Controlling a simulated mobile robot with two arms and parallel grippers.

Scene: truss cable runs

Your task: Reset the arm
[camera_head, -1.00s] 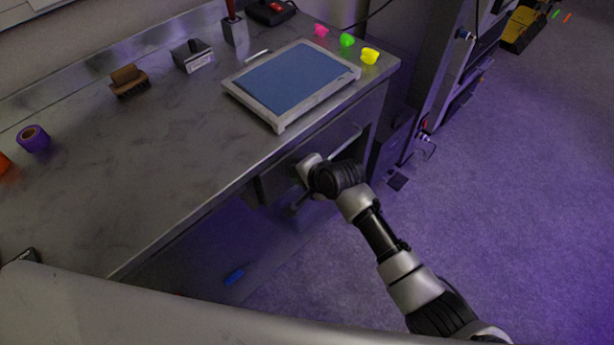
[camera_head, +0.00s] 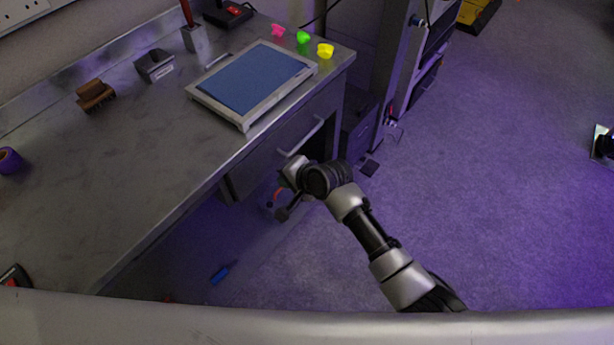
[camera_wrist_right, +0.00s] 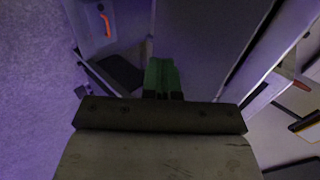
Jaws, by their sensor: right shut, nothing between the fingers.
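My right arm (camera_head: 365,230) reaches in from the lower right of the head view, beside the workbench front. My right gripper (camera_head: 283,212) hangs below the bench's edge, near the drawer front (camera_head: 288,150) with its bar handle (camera_head: 304,136). It looks apart from the handle. In the right wrist view the green-tinted fingers (camera_wrist_right: 162,78) are together with nothing between them. My left gripper is not in view.
The metal workbench (camera_head: 120,150) holds a framed blue pad (camera_head: 253,78), a brown brush (camera_head: 95,95), a small grey bin (camera_head: 155,65) and pink, green and yellow pieces (camera_head: 325,50). A blue object (camera_head: 221,273) lies below. Open floor (camera_head: 500,180) spreads right.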

